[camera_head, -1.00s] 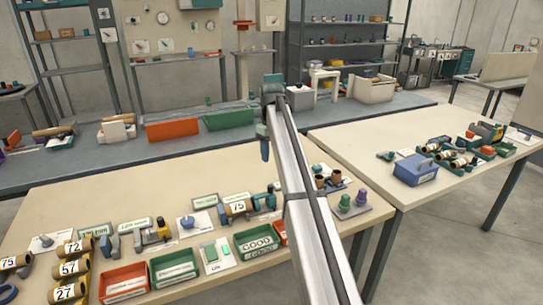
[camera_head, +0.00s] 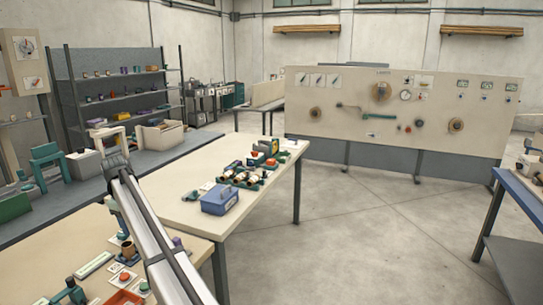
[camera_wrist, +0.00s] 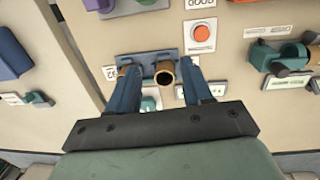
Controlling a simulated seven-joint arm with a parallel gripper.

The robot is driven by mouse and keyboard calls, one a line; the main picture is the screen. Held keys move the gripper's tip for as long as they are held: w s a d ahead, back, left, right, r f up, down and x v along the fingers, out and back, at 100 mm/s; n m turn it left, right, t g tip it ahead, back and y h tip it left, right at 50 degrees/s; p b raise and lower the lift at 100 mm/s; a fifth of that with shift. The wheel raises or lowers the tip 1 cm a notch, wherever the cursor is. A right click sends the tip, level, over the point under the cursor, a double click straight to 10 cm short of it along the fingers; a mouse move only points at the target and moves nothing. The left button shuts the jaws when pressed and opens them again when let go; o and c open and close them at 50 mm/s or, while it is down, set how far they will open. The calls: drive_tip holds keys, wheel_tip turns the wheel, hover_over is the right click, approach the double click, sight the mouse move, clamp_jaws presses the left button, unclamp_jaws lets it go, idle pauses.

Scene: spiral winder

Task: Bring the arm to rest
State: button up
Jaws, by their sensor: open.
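My gripper (camera_wrist: 160,70) shows in the wrist view, pointing down over a pale tabletop (camera_wrist: 255,105). Its two blue fingers are apart. A brown tube (camera_wrist: 165,76) in a blue holder (camera_wrist: 145,58) shows between the fingertips; whether the fingers touch anything cannot be told. Nothing is clearly held. In the head view my arm's grey link rises from the bottom over the near table; the fingers cannot be made out there.
In the wrist view a red button (camera_wrist: 202,33) lies ahead and a teal tool (camera_wrist: 278,58) to the right. In the head view a blue box (camera_head: 219,199) stands on the second table (camera_head: 185,213). Open floor (camera_head: 370,235) lies right, before a large panel (camera_head: 450,130).

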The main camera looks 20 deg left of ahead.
drive_tip(key=w+d+f+m+h, duration=0.1)
drive_tip(key=w+d+f+m, duration=0.1)
drive_tip(key=w+d+f, duration=0.65)
drive_tip(key=w+d+f+m, duration=0.2)
drive_tip(key=w+d+f, duration=0.3)
drive_tip(key=w+d, duration=0.65)
drive_tip(key=d+f+m+g, duration=0.2)
drive_tip(key=d+f+m, duration=0.2)
drive_tip(key=d+f, duration=2.4)
drive_tip(key=s+d+f+m+g, duration=0.1)
drive_tip(key=s+d+f+m, duration=0.1)
drive_tip(key=s+d+f, duration=0.55)
drive_tip(key=s+d+f+m+g, duration=0.15)
drive_tip(key=s+d, duration=0.25)
drive_tip(key=d, duration=0.7)
drive_tip(key=s+d+f+m, duration=0.1)
drive_tip(key=s+d+f, duration=0.45)
drive_tip(key=d, duration=0.35)
drive_tip(key=s+d+m+g, duration=0.1)
drive_tip(key=s+d, duration=0.4)
drive_tip(key=s, duration=0.5)
drive_tip(key=s+d+f+m+g+y, duration=0.1)
drive_tip(key=s+d+m, duration=0.2)
drive_tip(key=s, duration=0.7)
drive_tip(key=s+d+f+m+g, duration=0.1)
drive_tip(key=s+d+m, duration=0.1)
drive_tip(key=s+d, duration=0.5)
drive_tip(key=s, duration=0.3)
drive_tip(key=shift+s+f, duration=0.15)
drive_tip(key=shift+s, duration=0.05)
